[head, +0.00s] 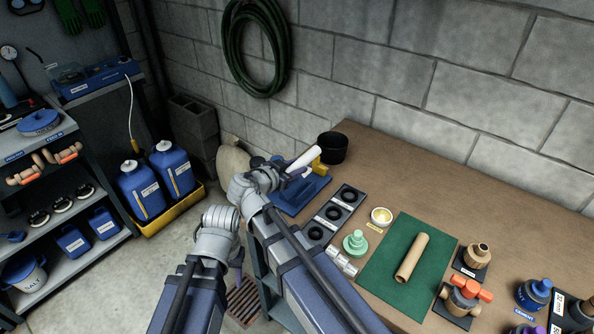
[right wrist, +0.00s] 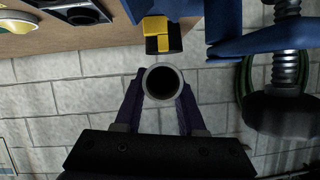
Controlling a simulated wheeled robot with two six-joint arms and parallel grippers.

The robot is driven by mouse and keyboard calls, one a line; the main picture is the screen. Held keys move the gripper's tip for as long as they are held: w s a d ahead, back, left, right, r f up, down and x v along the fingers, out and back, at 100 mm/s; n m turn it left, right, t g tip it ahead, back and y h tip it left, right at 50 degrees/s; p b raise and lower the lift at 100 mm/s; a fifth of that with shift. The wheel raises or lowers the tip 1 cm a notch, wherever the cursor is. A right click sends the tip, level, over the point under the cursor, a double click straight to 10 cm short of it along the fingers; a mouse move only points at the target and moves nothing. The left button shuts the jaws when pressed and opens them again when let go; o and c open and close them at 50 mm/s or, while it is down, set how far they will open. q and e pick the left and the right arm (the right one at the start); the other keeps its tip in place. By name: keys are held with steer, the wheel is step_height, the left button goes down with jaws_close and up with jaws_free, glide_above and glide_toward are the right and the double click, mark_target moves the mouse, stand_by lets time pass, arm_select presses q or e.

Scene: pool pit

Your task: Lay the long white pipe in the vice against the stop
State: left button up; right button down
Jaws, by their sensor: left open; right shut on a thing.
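The long white pipe (head: 304,158) is in my right gripper (head: 287,173), which is shut on it above the blue vice (head: 311,190) at the table's left end. In the right wrist view the pipe (right wrist: 146,84) shows end-on as a round rim with a dark bore, between the fingers. The yellow stop (head: 319,167) is close to the pipe; it also shows in the right wrist view (right wrist: 156,27), just above the rim. I cannot tell whether they touch. My left gripper (head: 238,273) hangs low beside the table, open, mostly hidden by its wrist.
A black tray (head: 322,231) with round sockets, a green knobbed piece (head: 355,244) and a green mat (head: 383,285) with a tan tube (head: 412,257) lie to the right. Fittings and bottles crowd the near right.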

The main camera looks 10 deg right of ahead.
mark_target(295, 195)
steer(key=shift+f, duration=0.2)
step_height(295, 195, down, 7)
steer(key=b, duration=0.6)
steer(key=shift+a+r+b, duration=0.1)
steer(key=shift+b, duration=0.2)
steer(key=shift+s+f+b, duration=0.3)
steer(key=shift+f+b, duration=0.05)
steer(key=shift+b, duration=0.05)
steer(key=c, duration=0.6)
jaws_free()
steer(key=shift+w+r+p, duration=0.15)
steer(key=shift+r+p, duration=0.8)
steer(key=shift+p, duration=0.2)
steer(key=shift+r+p, duration=0.6)
steer(key=shift+r, duration=0.1)
steer(key=shift+w+r+p, duration=0.1)
steer(key=shift+r+p, duration=2.2)
steer(key=shift+r, duration=0.05)
